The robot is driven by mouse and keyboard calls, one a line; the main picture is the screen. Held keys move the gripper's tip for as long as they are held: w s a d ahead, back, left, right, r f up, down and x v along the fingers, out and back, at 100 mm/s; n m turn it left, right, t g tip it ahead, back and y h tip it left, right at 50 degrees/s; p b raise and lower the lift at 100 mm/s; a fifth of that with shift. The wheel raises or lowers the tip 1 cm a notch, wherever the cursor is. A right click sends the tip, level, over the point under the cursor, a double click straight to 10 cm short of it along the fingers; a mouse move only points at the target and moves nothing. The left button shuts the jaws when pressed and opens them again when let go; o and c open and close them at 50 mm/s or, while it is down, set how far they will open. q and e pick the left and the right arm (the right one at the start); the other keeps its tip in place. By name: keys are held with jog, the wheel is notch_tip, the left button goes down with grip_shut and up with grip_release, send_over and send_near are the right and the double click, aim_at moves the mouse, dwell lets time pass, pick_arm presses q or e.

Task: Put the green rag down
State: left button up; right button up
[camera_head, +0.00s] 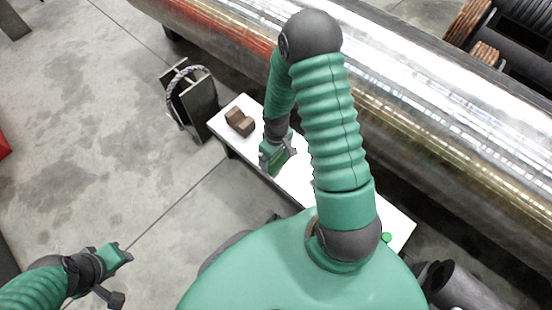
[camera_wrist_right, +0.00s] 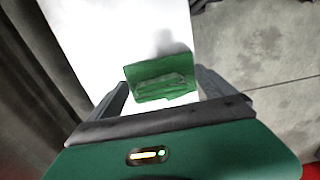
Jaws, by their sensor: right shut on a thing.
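The green rag (camera_wrist_right: 160,78) shows in the wrist view as a folded green piece between the fingers of my right gripper (camera_wrist_right: 163,88). The fingers are shut on it. In the head view my right gripper (camera_head: 277,158) is over the white table (camera_head: 228,122); the rag is hard to tell from the green hand there. A faint shadow lies on the white top beyond the rag. Whether the rag touches the top I cannot tell. My left gripper (camera_head: 122,272) is low at the left, over the floor and away from the table; its jaw opening is unclear.
A brown block (camera_head: 239,121) sits near the table's far left end. A small green round thing (camera_head: 387,237) is at its near right end. A large shiny metal barrel (camera_head: 400,90) runs behind. A dark metal stand (camera_head: 190,100) with a looped cable stands beyond the left end.

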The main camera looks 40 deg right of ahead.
jog(key=shift+c, duration=0.6)
jog(key=o, duration=1)
jog(key=shift+f, duration=0.1)
jog(key=shift+c, duration=0.2)
